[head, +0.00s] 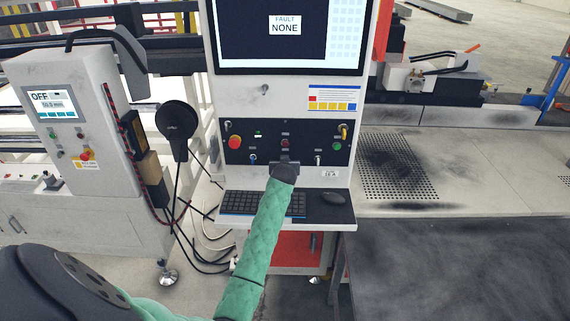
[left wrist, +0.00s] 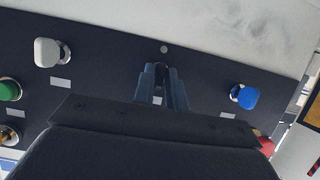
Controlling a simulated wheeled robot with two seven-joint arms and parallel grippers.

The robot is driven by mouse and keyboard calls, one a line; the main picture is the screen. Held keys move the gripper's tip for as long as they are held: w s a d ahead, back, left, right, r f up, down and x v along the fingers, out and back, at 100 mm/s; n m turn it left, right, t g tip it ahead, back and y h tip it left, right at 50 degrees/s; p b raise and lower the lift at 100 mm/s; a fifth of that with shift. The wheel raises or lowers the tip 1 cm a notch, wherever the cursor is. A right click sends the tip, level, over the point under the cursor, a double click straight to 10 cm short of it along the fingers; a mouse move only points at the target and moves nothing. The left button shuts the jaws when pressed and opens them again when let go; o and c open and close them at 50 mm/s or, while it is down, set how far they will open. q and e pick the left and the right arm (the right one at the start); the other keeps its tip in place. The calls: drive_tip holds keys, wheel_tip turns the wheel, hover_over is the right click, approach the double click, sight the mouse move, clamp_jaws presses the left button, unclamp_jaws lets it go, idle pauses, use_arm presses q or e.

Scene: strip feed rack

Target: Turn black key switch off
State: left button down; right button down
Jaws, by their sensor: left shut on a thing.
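My left gripper (head: 288,162) is at the lower middle of the black control panel (head: 305,133), below a red button (head: 285,143). In the left wrist view, its two fingers (left wrist: 162,72) are close together on the dark black key switch, against the panel face. The switch is almost wholly hidden between the fingers and by the gripper body, so I cannot tell which way it is turned. A blue switch (head: 253,158) and a silver-white switch (head: 318,159) stand on either side, apart from the gripper. My right gripper is in neither view.
A red mushroom button (head: 235,142), a green button (head: 337,146) and a yellow knob (head: 343,129) are on the panel. The screen (head: 247,50) above reads "FAULT NONE". A keyboard (head: 240,203) and a mouse (head: 333,197) lie on the shelf below.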

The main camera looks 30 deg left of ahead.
use_arm(q)
drive_tip(key=shift+f, duration=0.1)
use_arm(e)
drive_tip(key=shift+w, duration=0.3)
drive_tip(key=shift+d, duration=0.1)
use_arm(q)
drive_tip(key=c, duration=1.6)
unclamp_jaws()
drive_tip(key=shift+o, duration=0.2)
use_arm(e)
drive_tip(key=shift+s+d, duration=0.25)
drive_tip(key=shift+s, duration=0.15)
use_arm(q)
drive_tip(key=shift+s+d, duration=0.1)
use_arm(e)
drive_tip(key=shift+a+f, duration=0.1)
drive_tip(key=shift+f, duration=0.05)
